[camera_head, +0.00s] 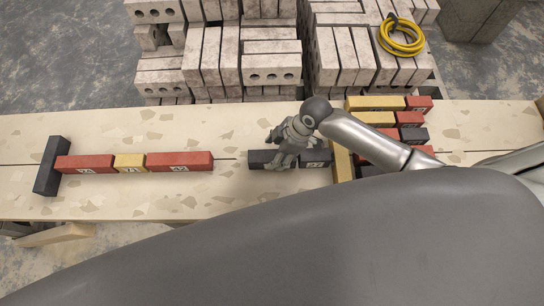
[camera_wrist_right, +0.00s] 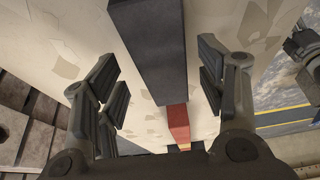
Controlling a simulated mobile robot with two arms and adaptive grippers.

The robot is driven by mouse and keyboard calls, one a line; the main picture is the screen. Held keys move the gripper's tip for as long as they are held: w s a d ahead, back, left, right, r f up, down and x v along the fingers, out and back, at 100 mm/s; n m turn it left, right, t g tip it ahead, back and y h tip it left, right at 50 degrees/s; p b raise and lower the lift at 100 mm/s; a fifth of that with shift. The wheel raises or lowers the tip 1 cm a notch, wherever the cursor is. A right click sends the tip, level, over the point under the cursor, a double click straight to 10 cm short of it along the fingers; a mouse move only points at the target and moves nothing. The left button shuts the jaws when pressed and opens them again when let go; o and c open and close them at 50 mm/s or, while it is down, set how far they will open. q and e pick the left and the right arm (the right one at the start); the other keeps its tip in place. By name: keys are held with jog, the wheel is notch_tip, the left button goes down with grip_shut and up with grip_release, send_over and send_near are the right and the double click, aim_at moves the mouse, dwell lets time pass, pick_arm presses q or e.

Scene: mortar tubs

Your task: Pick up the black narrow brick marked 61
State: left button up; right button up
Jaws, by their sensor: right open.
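Black bricks lie in line on the light stone-patterned bench (camera_head: 110,200). One black brick (camera_head: 260,159) shows left of and under my right gripper (camera_head: 280,152). A short black piece (camera_head: 316,158) with a white label shows just right of it. I cannot read 61 on either; the gripper covers part of the left one. In the right wrist view, my right gripper (camera_wrist_right: 160,92) is open, with a dark brick (camera_wrist_right: 150,45) running between its spread fingers and no finger visibly touching it. My left gripper is not recognisable in either view.
Left of a gap lie a red brick (camera_head: 185,161), a yellow one (camera_head: 129,162), another red (camera_head: 85,164), and a crosswise black one (camera_head: 51,166). A yellow brick (camera_head: 342,160) stands close on the right, near several coloured bricks. Stacked grey bricks (camera_head: 270,62) stand behind the bench.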

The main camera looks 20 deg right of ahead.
aim_at(274, 155)
jog(key=shift+x, duration=1.65)
jog(key=shift+s, duration=0.1)
grip_shut()
